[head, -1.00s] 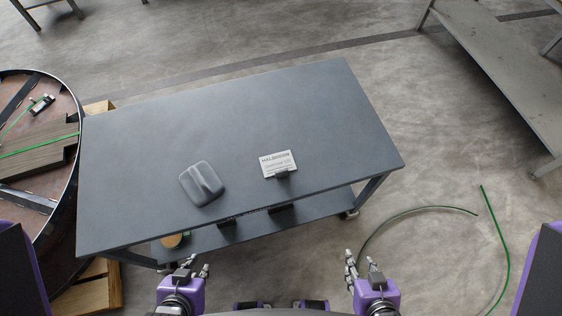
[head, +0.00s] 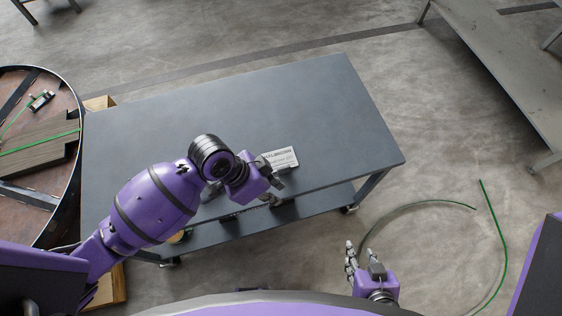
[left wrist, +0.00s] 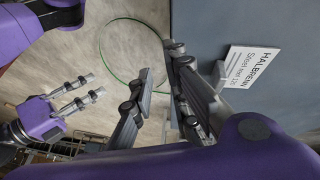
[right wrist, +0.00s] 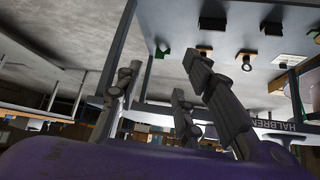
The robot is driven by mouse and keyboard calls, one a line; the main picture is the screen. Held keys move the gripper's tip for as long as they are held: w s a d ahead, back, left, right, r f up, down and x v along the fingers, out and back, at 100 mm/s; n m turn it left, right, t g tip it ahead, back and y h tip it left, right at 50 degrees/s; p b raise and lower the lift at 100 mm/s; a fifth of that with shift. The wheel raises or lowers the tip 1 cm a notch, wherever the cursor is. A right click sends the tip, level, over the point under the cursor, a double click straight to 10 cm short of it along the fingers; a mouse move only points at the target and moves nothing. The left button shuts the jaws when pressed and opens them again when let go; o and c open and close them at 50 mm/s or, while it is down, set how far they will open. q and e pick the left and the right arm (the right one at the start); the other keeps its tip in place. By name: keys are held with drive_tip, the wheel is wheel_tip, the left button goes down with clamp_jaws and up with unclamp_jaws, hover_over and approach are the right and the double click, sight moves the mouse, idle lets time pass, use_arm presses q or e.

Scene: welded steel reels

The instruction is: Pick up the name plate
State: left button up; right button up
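The name plate (head: 281,157) is a small white card with dark lettering near the front edge of the grey table. In the left wrist view the plate (left wrist: 248,66) lies to the right of my left fingers, with a small grey block at its near edge. My left gripper (head: 276,190) is at the table's front edge, just in front of the plate; its fingers (left wrist: 163,64) are apart with nothing between them. My right gripper (head: 352,258) is low in front of the table, open and empty, away from the plate.
The grey table (head: 330,110) is clear behind and right of the plate. My left arm covers most of the grey moulded object on its left. A large reel (head: 30,150) stands left of the table. A green hose (head: 497,235) lies on the floor at the right.

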sight(283, 166)
use_arm(q)
drive_tip(key=w+r+m, duration=0.2)
drive_tip(key=w+r, duration=0.2)
drive_tip(key=w, duration=0.6)
drive_tip(key=shift+m, duration=0.3)
drive_tip(key=x, duration=0.5)
drive_tip(key=a+x, duration=0.1)
drive_tip(key=x, duration=0.1)
drive_tip(key=shift+d+f, duration=0.1)
drive_tip(key=shift+f, duration=0.4)
drive_tip(key=shift+c, duration=0.3)
clamp_jaws()
